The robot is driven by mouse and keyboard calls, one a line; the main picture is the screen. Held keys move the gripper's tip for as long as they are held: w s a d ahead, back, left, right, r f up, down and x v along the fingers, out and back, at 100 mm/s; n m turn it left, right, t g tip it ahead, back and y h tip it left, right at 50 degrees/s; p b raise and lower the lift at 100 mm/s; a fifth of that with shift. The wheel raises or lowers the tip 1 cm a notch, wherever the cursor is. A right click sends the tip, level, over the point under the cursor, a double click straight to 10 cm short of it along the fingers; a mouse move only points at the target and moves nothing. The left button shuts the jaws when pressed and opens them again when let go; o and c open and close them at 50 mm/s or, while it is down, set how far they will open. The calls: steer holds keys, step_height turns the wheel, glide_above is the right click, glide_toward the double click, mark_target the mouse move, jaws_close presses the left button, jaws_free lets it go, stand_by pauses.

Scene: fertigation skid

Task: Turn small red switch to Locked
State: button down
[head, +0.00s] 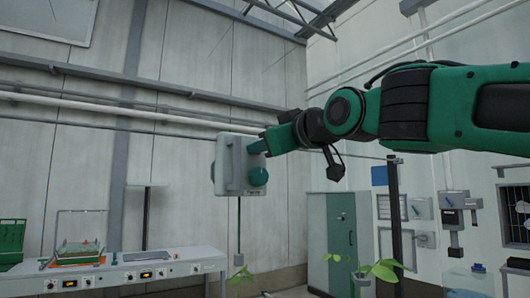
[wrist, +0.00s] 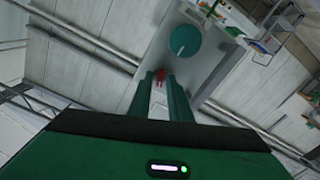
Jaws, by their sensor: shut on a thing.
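The small red switch (wrist: 159,76) shows in the wrist view between the tips of my two green fingers, on a pale grey box (wrist: 205,82). My gripper (wrist: 160,84) is shut on it. A larger round green knob (wrist: 185,41) with a pale line sits on the same box, beyond the fingertips. My gripper (head: 263,143) meets the box's upper right there. The red switch is hidden in the head view. I cannot read any position label.
A green cabinet (head: 333,240) is behind, lower right. Plants (head: 384,270) stand low in front. Wall boxes (head: 453,205) are at far right. The air left of the grey box looks clear.

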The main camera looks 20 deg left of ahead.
steer(key=m, duration=1.3)
steer(key=shift+w+d+r, duration=0.2)
steer(key=shift+d+r, duration=0.05)
steer(key=shift+d, duration=0.05)
steer(key=shift+m, duration=0.3)
steer(key=c, duration=1.9)
jaws_free()
steer(key=shift+f, duration=0.15)
